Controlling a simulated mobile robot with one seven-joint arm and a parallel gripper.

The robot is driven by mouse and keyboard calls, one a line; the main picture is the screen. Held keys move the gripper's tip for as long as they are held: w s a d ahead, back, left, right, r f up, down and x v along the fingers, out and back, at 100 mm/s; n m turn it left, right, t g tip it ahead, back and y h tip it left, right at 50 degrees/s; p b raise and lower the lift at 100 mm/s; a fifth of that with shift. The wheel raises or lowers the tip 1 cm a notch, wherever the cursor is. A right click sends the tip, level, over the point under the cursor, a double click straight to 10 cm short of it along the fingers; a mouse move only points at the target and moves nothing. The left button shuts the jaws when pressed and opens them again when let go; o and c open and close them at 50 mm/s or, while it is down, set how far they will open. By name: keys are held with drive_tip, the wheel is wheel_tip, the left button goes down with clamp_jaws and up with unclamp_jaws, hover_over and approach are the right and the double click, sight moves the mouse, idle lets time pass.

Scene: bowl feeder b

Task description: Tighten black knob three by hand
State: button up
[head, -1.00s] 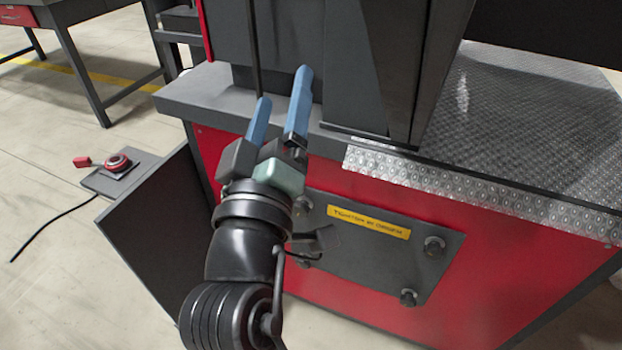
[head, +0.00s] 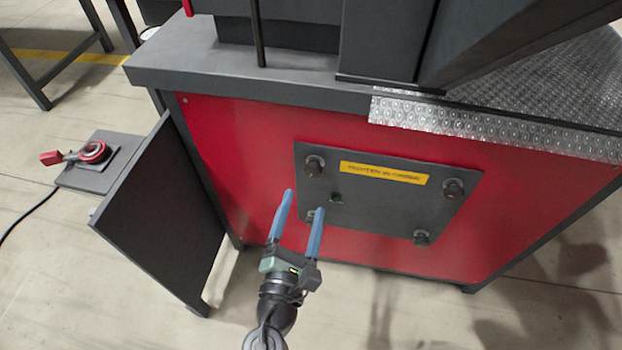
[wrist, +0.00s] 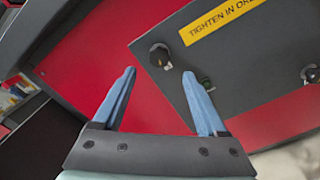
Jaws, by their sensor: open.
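A dark plate (head: 385,205) on the red machine front carries black knobs near its corners: upper left (head: 313,166), upper right (head: 453,188), lower right (head: 422,238) and lower left (head: 311,215). The lower-left knob is partly covered by a finger. No numbers are readable, so I cannot tell which is knob three. My gripper (head: 303,203) is open and empty, its blue fingers pointing toward the plate's left side. In the wrist view a knob (wrist: 160,56) shows just beyond the gap between the fingertips (wrist: 159,74), and another knob (wrist: 311,74) at the right edge.
A yellow label (head: 384,173) reading "TIGHTEN IN ORDER" sits on the plate, with a small green part (head: 336,197) below its left end. A dark open panel (head: 165,215) stands left of the red front.

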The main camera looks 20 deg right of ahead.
sight(312, 174)
drive_tip(key=b+x, duration=0.1)
drive_tip(key=x, duration=0.6)
drive_tip(key=shift+w+d, duration=0.15)
drive_tip(key=shift+w, duration=0.1)
clamp_jaws()
